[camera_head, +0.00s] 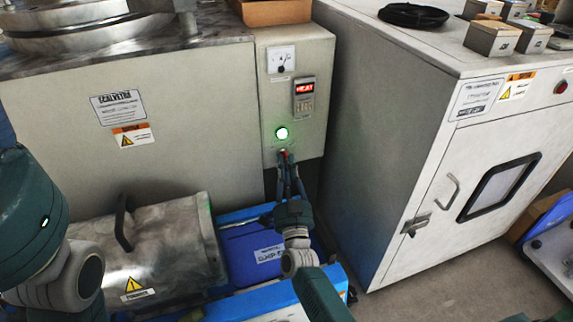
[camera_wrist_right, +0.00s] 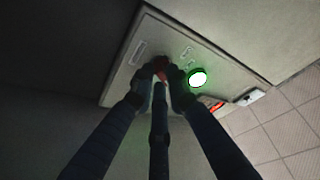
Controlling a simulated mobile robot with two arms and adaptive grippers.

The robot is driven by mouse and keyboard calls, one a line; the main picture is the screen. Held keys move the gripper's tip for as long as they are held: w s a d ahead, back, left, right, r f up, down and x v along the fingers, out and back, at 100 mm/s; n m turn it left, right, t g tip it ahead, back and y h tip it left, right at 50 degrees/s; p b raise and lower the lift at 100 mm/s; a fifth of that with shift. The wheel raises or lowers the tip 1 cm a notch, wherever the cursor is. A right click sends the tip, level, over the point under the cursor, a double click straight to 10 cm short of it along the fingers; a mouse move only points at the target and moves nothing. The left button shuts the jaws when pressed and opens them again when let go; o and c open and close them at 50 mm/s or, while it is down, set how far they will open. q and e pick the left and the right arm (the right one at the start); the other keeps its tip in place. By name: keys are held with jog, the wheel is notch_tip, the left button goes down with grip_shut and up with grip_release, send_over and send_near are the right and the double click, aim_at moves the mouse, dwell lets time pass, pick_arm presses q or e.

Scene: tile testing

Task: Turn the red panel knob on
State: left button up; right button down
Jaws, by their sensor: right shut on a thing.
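The red panel knob (camera_head: 284,154) is low on the front of the grey control panel (camera_head: 305,130), just below a lit green lamp (camera_head: 282,133). In the right wrist view the red knob (camera_wrist_right: 160,64) sits between the fingertips of my right gripper (camera_wrist_right: 162,72), with the green lamp (camera_wrist_right: 198,77) beside it. My right gripper (camera_head: 286,163) reaches the panel from below and is shut on the knob. The fingers hide part of the knob, so I cannot read its angle. My left gripper is not in view; only part of my left arm shows at the left.
Above the lamp are a red digital display (camera_head: 304,88) and a dial gauge (camera_head: 281,59). A metal cylinder (camera_head: 155,250) and a blue box (camera_head: 250,250) lie below on the left. A large grey cabinet (camera_head: 400,150) stands to the right, with a narrow dark gap between.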

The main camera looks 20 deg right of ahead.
jog(key=c, duration=1.7)
grip_release()
jog(key=shift+r, duration=0.1)
jog(key=v, duration=0.7)
jog(key=shift+s, duration=0.3)
